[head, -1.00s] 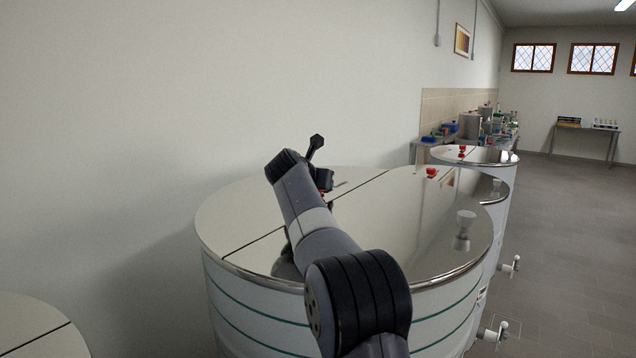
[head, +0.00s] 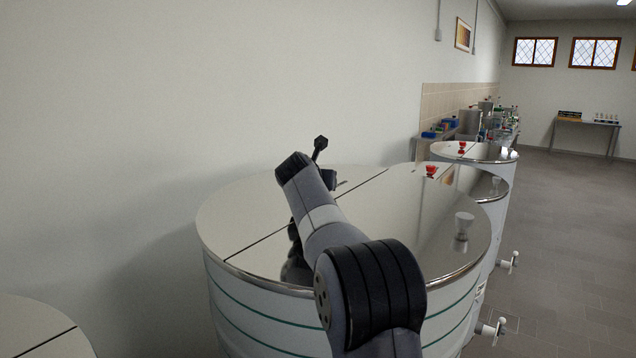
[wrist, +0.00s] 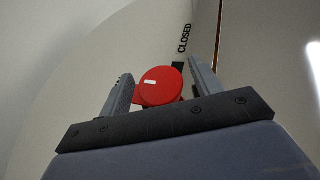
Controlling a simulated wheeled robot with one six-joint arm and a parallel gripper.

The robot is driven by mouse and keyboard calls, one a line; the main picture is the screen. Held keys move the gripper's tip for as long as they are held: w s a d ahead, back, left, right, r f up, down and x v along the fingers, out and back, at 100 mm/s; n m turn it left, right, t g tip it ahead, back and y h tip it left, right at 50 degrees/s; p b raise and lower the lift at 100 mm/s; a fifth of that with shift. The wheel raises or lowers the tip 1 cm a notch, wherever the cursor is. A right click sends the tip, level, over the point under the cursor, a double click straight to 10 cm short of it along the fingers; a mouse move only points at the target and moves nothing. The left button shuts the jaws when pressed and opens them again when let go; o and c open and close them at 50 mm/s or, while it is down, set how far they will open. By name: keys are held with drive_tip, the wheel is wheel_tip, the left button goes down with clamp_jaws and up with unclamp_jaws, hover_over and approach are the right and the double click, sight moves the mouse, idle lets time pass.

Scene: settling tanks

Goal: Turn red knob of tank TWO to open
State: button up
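In the wrist view a round red knob (wrist: 160,87) with a small white mark sits between the two fingers of my gripper (wrist: 160,68). The fingers are apart, one on each side of it. The left finger is close to the knob and a gap shows on the right; contact cannot be told. The word CLOSED (wrist: 183,38) and a black mark (wrist: 178,65) are on the lid just beyond the knob. No tank number is readable.
More tanks stand behind, with red knobs (head: 431,170) and (head: 462,147) on their lids. A pale knob-like fitting (head: 464,222) stands on the near lid. A tap (head: 491,330) sticks out at the front. A wall is close on the left; open floor (head: 570,230) lies right.

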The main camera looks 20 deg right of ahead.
drive_tip(key=b+v, duration=0.2)
drive_tip(key=v, duration=0.8)
drive_tip(key=shift+s+a+b, duration=0.25)
drive_tip(key=shift+s+b, duration=0.1)
drive_tip(key=shift+b, duration=0.05)
drive_tip(key=p+x, duration=0.3)
drive_tip(key=x, duration=0.7)
drive_tip(key=shift+w+d, duration=0.25)
drive_tip(key=shift+w, duration=0.1)
drive_tip(key=shift+w+f+b, duration=0.15)
drive_tip(key=shift+b, duration=0.2)
drive_tip(key=shift+m+h, duration=0.3)
drive_tip(key=shift+r+p, duration=0.3)
